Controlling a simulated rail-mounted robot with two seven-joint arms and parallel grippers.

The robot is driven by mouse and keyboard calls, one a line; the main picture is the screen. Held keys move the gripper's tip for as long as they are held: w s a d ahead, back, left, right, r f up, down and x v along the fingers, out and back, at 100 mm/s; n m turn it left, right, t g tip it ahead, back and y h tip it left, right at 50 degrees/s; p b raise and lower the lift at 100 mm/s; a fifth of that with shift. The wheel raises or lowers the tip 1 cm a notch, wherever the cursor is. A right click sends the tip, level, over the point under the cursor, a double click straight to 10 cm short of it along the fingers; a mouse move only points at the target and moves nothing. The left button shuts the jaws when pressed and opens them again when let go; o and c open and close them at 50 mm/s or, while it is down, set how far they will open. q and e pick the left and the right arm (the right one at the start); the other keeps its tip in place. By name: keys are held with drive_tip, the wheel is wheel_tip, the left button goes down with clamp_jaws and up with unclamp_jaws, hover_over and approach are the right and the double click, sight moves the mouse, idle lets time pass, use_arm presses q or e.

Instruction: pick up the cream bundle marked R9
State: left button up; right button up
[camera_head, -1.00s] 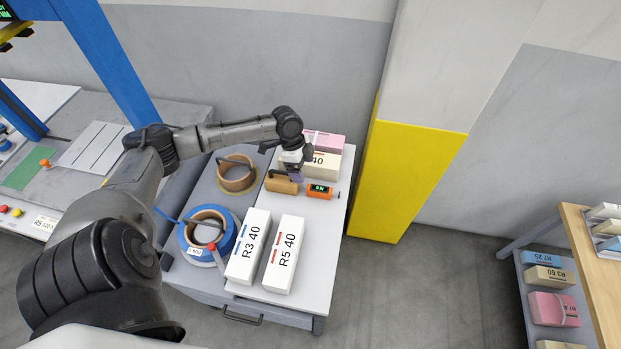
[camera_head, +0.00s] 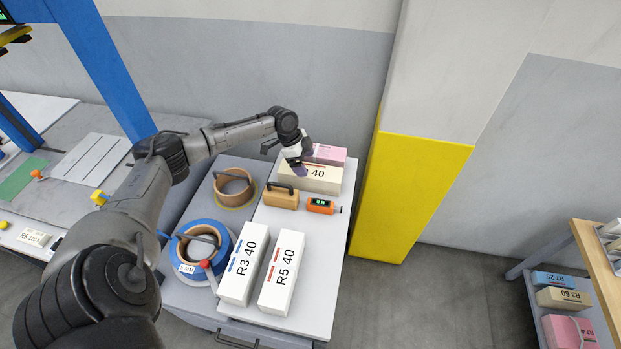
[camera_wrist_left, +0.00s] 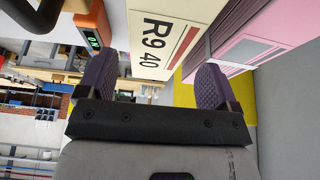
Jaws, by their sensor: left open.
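The cream bundle marked R9 40 (camera_wrist_left: 160,35) lies between and beyond my open left fingers in the left wrist view, with its label facing me. In the head view the cream bundle (camera_head: 326,182) sits at the back of the white tabletop, and only "40" of its label shows. My left gripper (camera_head: 299,169) is over its left part and hides the rest of the label. The left gripper (camera_wrist_left: 156,82) is empty in the wrist view. I cannot tell whether a finger touches the bundle. My right gripper is out of view.
A pink bundle (camera_head: 330,154) stands right behind the cream one. A tan handled block (camera_head: 281,197) and an orange device (camera_head: 320,206) lie in front. White bundles R3 (camera_head: 244,265) and R5 (camera_head: 282,272) are nearer. A yellow-based pillar (camera_head: 405,195) rises at the right.

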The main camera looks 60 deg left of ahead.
sight(310, 170)
use_arm(q)
drive_tip(key=shift+x, duration=2.7)
drive_tip(key=c, duration=1.3)
drive_tip(key=shift+r, duration=0.1)
drive_tip(key=shift+c, duration=0.4)
